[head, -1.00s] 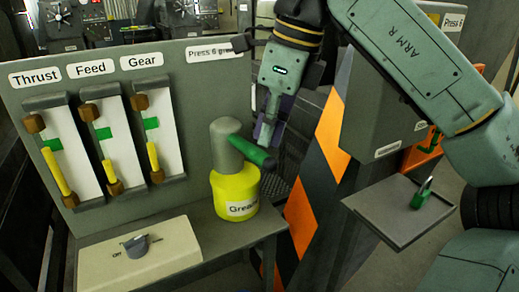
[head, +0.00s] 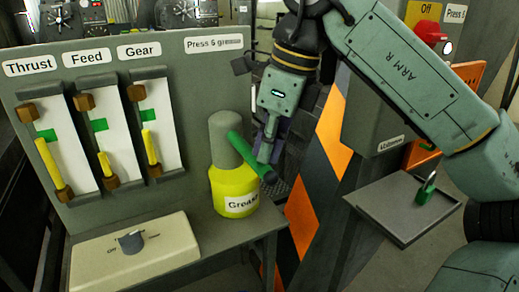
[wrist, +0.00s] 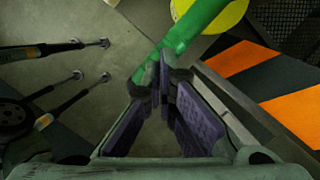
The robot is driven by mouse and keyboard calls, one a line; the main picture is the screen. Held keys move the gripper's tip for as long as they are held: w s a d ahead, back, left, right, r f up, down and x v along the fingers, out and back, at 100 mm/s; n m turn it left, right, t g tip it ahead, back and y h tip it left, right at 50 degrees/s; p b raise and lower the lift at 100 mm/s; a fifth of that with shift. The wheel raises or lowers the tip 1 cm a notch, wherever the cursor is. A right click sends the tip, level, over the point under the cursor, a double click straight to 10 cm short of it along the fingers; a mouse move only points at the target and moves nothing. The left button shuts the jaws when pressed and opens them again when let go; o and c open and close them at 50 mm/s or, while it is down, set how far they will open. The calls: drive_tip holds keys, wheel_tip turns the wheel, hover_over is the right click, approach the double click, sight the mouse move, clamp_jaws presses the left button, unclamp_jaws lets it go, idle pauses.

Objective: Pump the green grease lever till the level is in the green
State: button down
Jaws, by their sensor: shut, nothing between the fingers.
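The green grease lever (head: 245,150) slopes down to the right from the grey top of the yellow grease pot (head: 234,190), to a dark end. It also shows in the wrist view (wrist: 192,33). My gripper (head: 265,152) is shut and empty at the lever's outer part. In the wrist view its fingertips (wrist: 166,78) overlap the lever; I cannot tell whether they touch it. The Thrust gauge's yellow bar (head: 52,165) reaches just under its green mark (head: 47,135). The Feed bar (head: 104,163) is short, well below its mark. The Gear bar (head: 150,148) ends a little below its mark.
A beige box with a grey knob (head: 131,243) stands on the bench in front of the gauges. To the right are an orange-and-black striped panel (head: 303,215), a tray (head: 385,215) holding a green padlock (head: 426,190), and a red button (head: 429,32). Tools show in the wrist view.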

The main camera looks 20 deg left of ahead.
idle(0.4)
drive_tip(key=d, duration=0.1)
drive_tip(key=d+p, duration=0.1)
drive_tip(key=d, duration=0.1)
drive_tip(key=shift+r, duration=0.4)
drive_tip(key=v, duration=0.7)
drive_tip(key=shift+r, duration=0.3)
drive_tip(key=shift+d, duration=0.1)
